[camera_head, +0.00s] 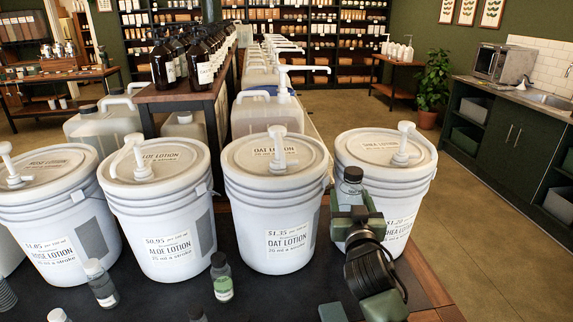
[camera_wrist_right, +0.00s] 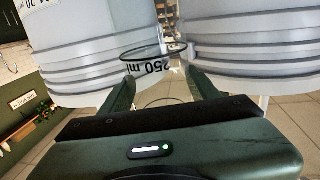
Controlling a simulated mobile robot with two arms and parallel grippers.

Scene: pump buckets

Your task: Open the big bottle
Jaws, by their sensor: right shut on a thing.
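A clear bottle with a dark cap (camera_head: 352,175) stands out in front of the shea lotion bucket. My right gripper (camera_head: 356,212) is shut on this bottle, and its jaws and wrist hide the lower part. In the right wrist view a clear round outline with "250 ml" lettering (camera_wrist_right: 152,67) shows between the two fingertips (camera_wrist_right: 163,76). The cap appears to be on the bottle in the head view. My left gripper is not in view.
White pump buckets stand in a row: rose (camera_head: 55,235), aloe (camera_head: 165,220), oat (camera_head: 275,205) and shea (camera_head: 395,200). Smaller bottles stand on the dark tabletop, one with green contents (camera_head: 222,285) and one with a pale cap (camera_head: 101,285). Open floor (camera_head: 500,240) lies to the right.

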